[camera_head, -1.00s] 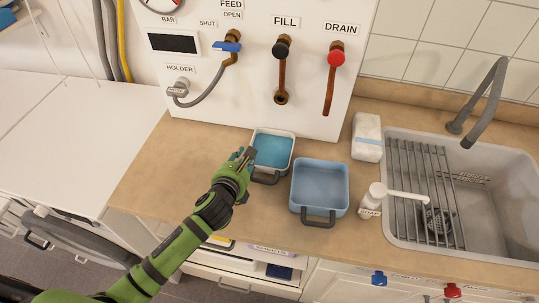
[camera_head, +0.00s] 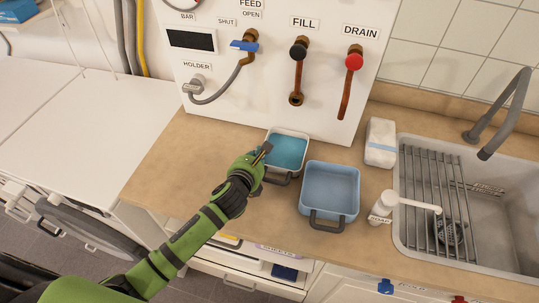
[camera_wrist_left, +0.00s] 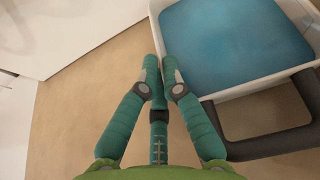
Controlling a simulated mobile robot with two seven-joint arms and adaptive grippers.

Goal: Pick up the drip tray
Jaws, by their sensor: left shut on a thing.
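A small white-walled tray (camera_head: 306,139) with a blue surface inside and a dark grey front handle stands on the counter below the wall panel. It also shows in the wrist view (camera_wrist_left: 240,90). My left gripper (camera_head: 264,150) is shut at its left wall. I cannot tell from looks alone which one is called the drip tray. My right gripper is not in view.
The wall panel (camera_head: 260,85) behind carries a blue valve, a black FILL knob and a red DRAIN knob. A white pack (camera_head: 380,142), a pump bottle (camera_head: 382,206) and a sink with a rack (camera_head: 435,200) are at the right. The counter (camera_head: 165,165) at the left is clear.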

